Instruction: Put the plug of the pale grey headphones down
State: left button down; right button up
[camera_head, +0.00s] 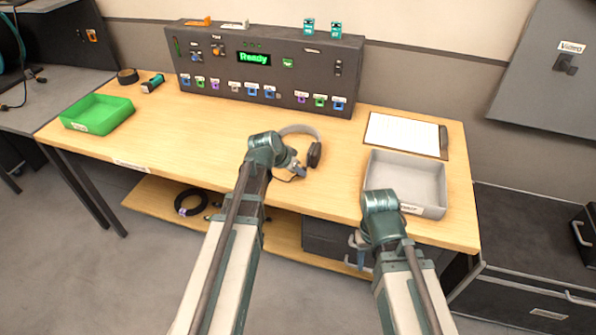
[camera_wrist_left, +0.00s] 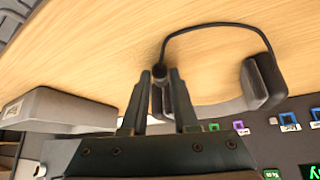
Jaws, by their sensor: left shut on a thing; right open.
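The pale grey headphones (camera_head: 300,130) lie on the wooden table, with a dark ear cup to the right of my left gripper (camera_head: 298,172). In the left wrist view, their dark ear cup (camera_wrist_left: 264,82) is right of the fingers. The dark plug (camera_wrist_left: 159,72) is between the fingertips of my left gripper (camera_wrist_left: 156,76), which is shut on it. A thin dark cable (camera_wrist_left: 215,25) arcs from the plug to that ear cup. The plug is close to the tabletop; I cannot tell whether it touches. My right gripper (camera_head: 358,242) is open and empty at the table's front edge.
A grey tray (camera_head: 441,180) and a clipboard (camera_head: 398,132) are at the right. A green tray (camera_head: 97,112) is at the left. The table's left middle (camera_head: 190,135) is clear.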

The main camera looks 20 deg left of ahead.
pick_arm(q)
jog(key=shift+f, duration=0.4)
jog(key=c, duration=0.7)
grip_release()
jog(key=shift+r, duration=0.15)
